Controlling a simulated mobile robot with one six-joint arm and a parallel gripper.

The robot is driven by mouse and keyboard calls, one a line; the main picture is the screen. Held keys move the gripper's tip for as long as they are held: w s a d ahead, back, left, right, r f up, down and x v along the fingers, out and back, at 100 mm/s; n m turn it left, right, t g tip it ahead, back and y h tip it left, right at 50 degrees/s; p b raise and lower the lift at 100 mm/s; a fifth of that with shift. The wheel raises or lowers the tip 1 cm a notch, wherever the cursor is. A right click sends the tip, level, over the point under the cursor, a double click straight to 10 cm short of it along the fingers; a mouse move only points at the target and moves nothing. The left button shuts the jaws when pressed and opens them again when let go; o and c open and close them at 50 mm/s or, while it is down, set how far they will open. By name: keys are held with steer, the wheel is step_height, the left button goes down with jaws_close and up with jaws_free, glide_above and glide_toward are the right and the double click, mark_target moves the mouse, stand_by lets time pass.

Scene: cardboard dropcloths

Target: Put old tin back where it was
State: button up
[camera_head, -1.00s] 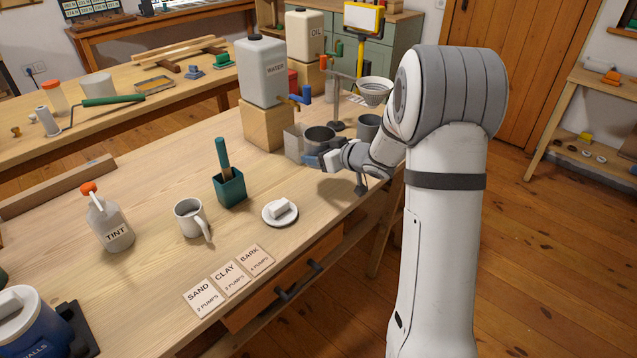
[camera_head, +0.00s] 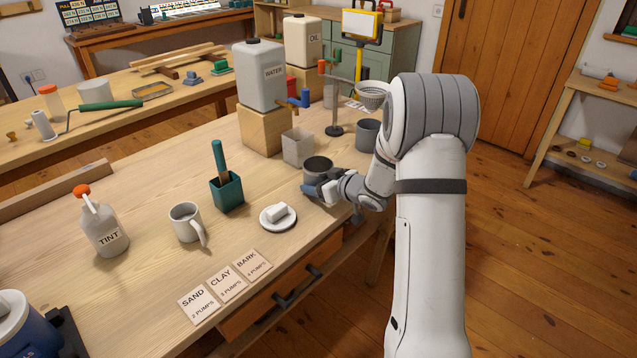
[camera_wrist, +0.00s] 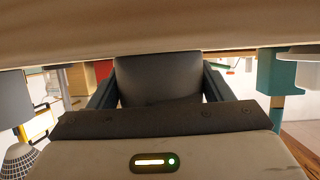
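A dark grey cylindrical tin (camera_head: 318,164) is upright in my gripper (camera_head: 322,184), near the front edge of the wooden workbench (camera_head: 150,195). In the wrist view, which looks upside down, the tin (camera_wrist: 158,78) fills the gap between the two dark fingers of my gripper (camera_wrist: 160,90), one on each side. I cannot tell whether its base touches the bench. A second grey tin (camera_head: 367,134) stands empty-handed of me farther back right; it also shows in the wrist view (camera_wrist: 14,98). No label tells which is old.
A square grey container (camera_head: 297,148) stands behind the held tin, beside the WATER tank's wooden block (camera_head: 264,130). A strainer (camera_head: 372,95) on a stand is behind. A white dish (camera_head: 278,217), green brush pot (camera_head: 227,192) and mug (camera_head: 187,223) are left. Bench between dish and container is clear.

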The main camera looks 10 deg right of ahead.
steer(key=o, duration=0.4)
steer(key=shift+o, duration=0.2)
steer(key=shift+r, duration=0.15)
